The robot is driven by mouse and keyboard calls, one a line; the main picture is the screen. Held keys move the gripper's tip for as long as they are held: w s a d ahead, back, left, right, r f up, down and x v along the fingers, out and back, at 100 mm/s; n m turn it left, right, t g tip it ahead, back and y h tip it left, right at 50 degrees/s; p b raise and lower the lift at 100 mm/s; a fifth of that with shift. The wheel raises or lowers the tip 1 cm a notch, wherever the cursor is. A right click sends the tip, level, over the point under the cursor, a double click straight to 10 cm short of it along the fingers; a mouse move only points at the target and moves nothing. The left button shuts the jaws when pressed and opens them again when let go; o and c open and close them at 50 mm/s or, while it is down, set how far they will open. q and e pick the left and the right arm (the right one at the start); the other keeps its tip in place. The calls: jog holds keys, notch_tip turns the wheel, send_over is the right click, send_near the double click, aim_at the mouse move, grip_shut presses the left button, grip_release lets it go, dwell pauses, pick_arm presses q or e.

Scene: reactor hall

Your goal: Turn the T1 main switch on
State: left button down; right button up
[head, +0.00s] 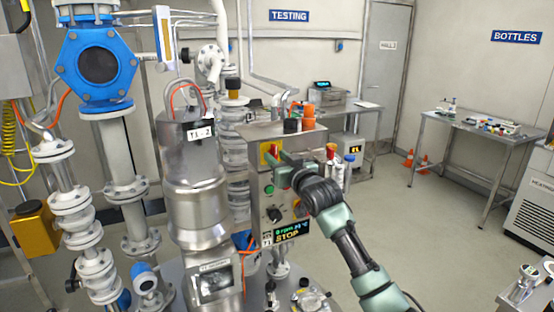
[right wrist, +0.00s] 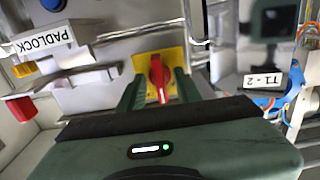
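The T1 main switch is a red rotary handle on a yellow plate (head: 265,152), on the front of a grey control box (head: 252,180) in the head view. In the right wrist view the red handle (right wrist: 157,75) stands upright in the picture on its yellow plate. My right gripper (head: 280,164) is at the switch, partly covering it in the head view. Its two green fingers stand apart on either side of the handle, with a visible gap. Whether a finger touches the handle or plate, I cannot tell. My left gripper is not in view.
Below the switch are a green button (head: 269,189), a black knob (head: 274,214) and a display (head: 288,233) reading STOP. A steel vessel labelled T1-2 (head: 197,205) is close on the left. A PADLOCK label (right wrist: 43,40) shows in the wrist view.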

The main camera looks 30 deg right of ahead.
jog(key=s+b, duration=0.2)
jog(key=s, duration=0.5)
jog(key=shift+s+a+b, duration=0.2)
jog(key=shift+b, duration=0.1)
jog(key=shift+f, duration=0.1)
